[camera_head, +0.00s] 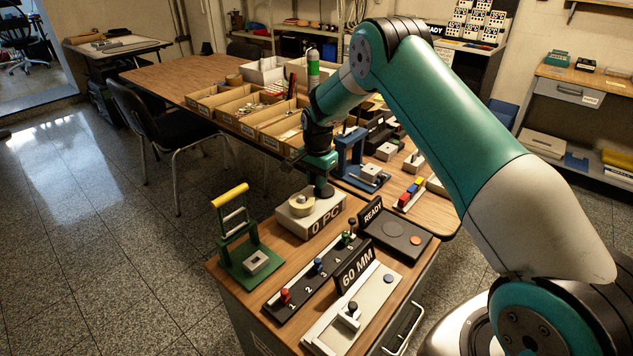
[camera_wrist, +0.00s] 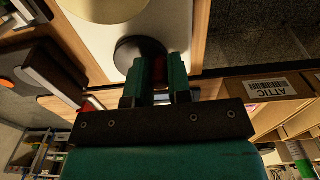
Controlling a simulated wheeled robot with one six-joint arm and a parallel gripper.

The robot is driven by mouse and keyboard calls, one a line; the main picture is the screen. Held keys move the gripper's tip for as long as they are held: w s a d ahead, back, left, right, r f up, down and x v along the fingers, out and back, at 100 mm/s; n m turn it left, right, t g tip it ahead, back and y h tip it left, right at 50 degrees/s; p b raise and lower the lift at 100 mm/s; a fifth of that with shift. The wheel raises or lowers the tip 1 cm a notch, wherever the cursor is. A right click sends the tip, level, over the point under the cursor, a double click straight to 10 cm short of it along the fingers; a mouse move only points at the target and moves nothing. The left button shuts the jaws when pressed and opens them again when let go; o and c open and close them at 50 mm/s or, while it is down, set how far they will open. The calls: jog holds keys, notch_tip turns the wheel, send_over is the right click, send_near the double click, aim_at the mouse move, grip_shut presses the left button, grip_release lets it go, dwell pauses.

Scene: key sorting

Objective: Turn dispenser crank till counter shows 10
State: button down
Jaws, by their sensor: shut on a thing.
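The dispenser (camera_head: 311,222) is a pale grey box near the back corner of the near bench. Its counter plate (camera_head: 328,222) reads "0 PC". A cream-yellow round part (camera_head: 301,204) sits on its top, and its edge shows in the wrist view (camera_wrist: 100,8). My gripper (camera_head: 322,182) points down over the right side of the dispenser top. In the wrist view its green fingers (camera_wrist: 162,70) are shut on a small dark red knob (camera_wrist: 160,67) beside a black disc (camera_wrist: 135,50), apparently the crank. The fingers hide most of the knob.
A green frame with a yellow bar (camera_head: 235,225) stands left of the dispenser. A numbered lever strip (camera_head: 318,270), a "60 MM" slide gauge (camera_head: 352,310) and a dark "READY" pad (camera_head: 400,238) lie in front. A blue press (camera_head: 358,165) and wooden bins (camera_head: 222,112) are behind.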

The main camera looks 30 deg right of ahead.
jog(key=shift+w+d+m, duration=0.15)
jog(key=shift+d+m, duration=0.05)
jog(key=shift+m, duration=1.1)
jog(key=c, duration=1.1)
grip_release()
jog(key=shift+o, duration=0.2)
notch_tip(320, 180, up, 18)
jog(key=b, duration=0.1)
jog(key=shift+f, duration=0.25)
